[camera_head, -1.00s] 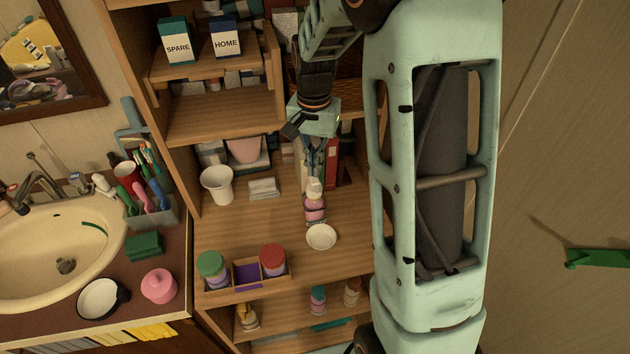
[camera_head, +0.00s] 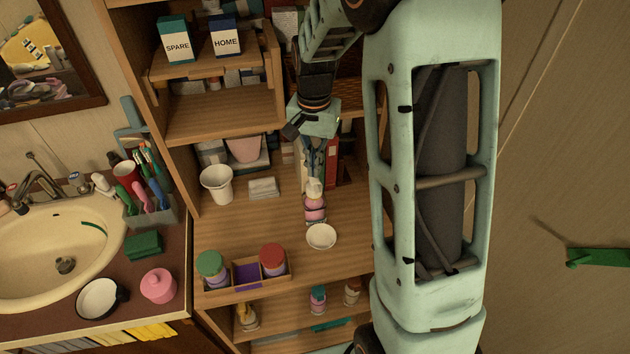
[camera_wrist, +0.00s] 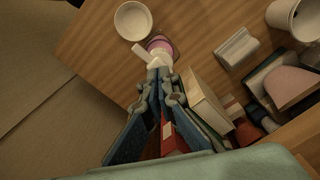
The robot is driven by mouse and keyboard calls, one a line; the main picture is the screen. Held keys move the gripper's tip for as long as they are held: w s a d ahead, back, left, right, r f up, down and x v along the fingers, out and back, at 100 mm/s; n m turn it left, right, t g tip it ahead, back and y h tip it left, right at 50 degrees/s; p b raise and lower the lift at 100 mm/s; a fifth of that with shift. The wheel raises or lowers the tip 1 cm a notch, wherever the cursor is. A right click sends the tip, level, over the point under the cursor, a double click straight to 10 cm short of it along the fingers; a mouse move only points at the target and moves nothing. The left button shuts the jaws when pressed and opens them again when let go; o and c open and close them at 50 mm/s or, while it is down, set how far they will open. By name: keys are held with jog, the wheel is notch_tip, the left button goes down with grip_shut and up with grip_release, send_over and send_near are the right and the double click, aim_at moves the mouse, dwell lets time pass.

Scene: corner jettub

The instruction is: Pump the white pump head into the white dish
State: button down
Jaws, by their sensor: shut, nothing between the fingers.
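A pink bottle (camera_head: 315,209) with a white pump head (camera_head: 314,187) stands upright on the wooden shelf. The white dish (camera_head: 321,237) sits on the shelf just in front of the bottle; it also shows in the wrist view (camera_wrist: 133,20). My gripper (camera_head: 315,174) points down from above, with its fingers shut and empty. In the wrist view the shut fingertips (camera_wrist: 158,70) are right at the white pump head (camera_wrist: 153,55), over its top. They look to be touching it, though the exact contact is hard to see. The nozzle points toward the dish.
A red book (camera_head: 332,160) and boxes stand close behind my gripper. A divided tray with red- and green-lidded jars (camera_head: 247,275) sits at the front left.

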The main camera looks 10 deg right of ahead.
jog(key=shift+f+b, duration=0.85)
jog(key=shift+f, duration=0.55)
jog(key=shift+r+p, duration=0.8)
jog(key=shift+r, duration=0.3)
jog(key=shift+f, duration=0.15)
jog(key=shift+f+b, duration=0.8)
jog(key=shift+f, duration=0.15)
jog(key=shift+r+p, duration=0.8)
jog(key=shift+r, duration=0.3)
jog(key=shift+f, duration=0.1)
